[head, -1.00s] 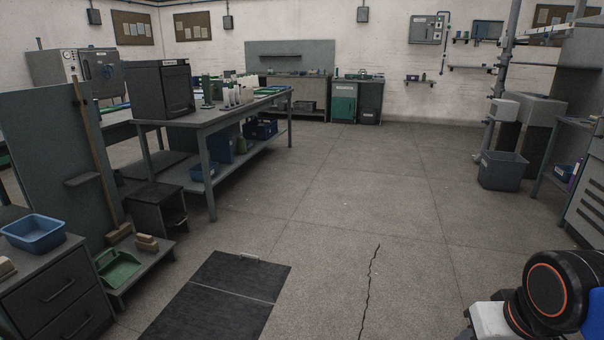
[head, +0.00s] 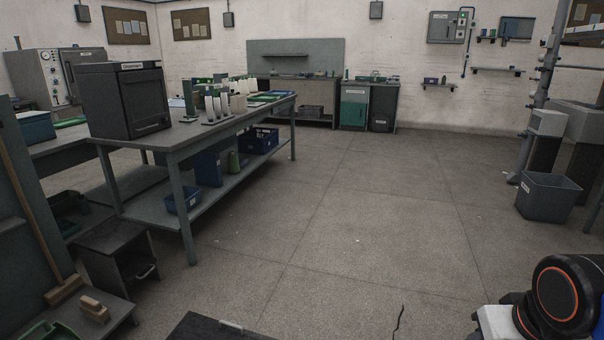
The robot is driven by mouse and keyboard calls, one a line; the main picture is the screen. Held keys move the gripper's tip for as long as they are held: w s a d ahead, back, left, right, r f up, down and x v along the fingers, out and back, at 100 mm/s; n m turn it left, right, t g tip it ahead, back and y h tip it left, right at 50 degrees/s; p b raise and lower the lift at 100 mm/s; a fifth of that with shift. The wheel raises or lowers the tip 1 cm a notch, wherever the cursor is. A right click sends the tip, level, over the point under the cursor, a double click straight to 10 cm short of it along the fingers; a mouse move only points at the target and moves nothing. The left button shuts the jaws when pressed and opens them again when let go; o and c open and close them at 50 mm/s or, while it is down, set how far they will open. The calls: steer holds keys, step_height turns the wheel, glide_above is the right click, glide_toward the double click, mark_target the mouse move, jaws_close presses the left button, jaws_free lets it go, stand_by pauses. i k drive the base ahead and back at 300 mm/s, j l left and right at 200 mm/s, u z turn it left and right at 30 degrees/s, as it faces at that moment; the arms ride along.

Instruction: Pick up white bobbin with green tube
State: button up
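Several white bobbins (head: 225,105) stand upright in a row on the long grey workbench (head: 178,135), left of centre. More white bobbins (head: 244,87) stand farther back on the same bench. A green upright item (head: 189,100) stands just left of the front row. The bobbins are too small here to tell which one has a green tube. Part of my arm shows at the lower right, far from the bench. My gripper is not in view.
A dark box-shaped machine (head: 125,100) stands on the bench's near left end. Blue crates (head: 260,140) sit on its lower shelf. A grey bin (head: 547,196) is at right. The central floor is clear.

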mark_target(217, 104)
steer(key=i, duration=1.7)
steer(key=i+l+u, duration=0.1)
steer(key=i+u, duration=0.3)
steer(key=i+l+u, duration=0.25)
steer(key=i+u, duration=0.15)
steer(key=i, duration=0.15)
steer(key=i+l+u, duration=0.8)
